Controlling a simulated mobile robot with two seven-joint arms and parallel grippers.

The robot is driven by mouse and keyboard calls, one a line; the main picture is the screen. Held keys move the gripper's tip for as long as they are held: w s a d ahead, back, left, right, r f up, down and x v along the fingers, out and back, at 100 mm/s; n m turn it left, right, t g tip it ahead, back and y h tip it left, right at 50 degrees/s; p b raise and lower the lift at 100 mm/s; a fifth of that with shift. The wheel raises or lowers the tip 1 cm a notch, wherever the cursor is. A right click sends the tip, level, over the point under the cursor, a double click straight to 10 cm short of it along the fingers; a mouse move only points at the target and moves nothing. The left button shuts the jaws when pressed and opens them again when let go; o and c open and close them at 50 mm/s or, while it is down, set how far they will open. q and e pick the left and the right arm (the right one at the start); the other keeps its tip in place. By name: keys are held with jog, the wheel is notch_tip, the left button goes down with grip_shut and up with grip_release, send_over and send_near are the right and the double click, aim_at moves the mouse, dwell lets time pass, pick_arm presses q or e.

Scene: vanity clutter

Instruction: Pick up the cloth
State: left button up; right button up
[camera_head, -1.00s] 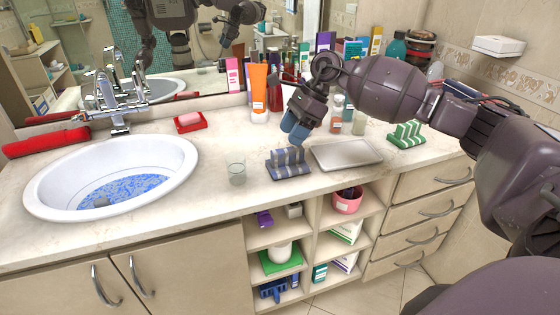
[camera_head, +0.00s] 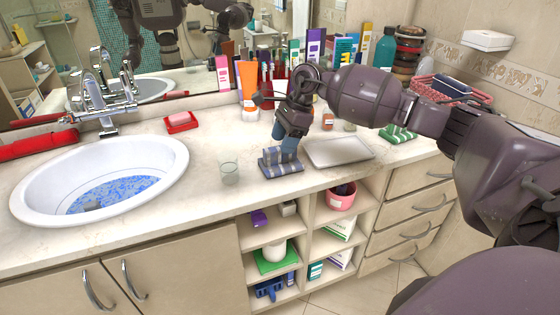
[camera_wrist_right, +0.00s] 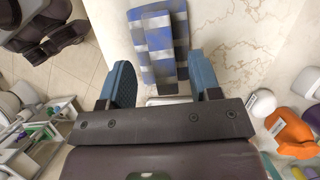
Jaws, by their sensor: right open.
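In the right wrist view the right gripper (camera_wrist_right: 163,82) is open, one finger to each side of the cloth's line, with nothing held. A second folded cloth, green and white (camera_head: 397,134), lies further right. My left gripper does not show.
A silver tray (camera_head: 338,152) lies close on the right of the striped cloth. A clear glass (camera_head: 230,173) stands to its left, near the sink (camera_head: 100,182). Bottles and an orange tube (camera_head: 249,90) crowd behind my gripper. The counter in front of the glass is clear.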

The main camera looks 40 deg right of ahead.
aim_at(280, 158)
jog(key=x, duration=0.3)
jog(key=shift+w+d+f, duration=0.1)
jog(key=shift+w+f, duration=0.05)
jog(key=c, duration=1)
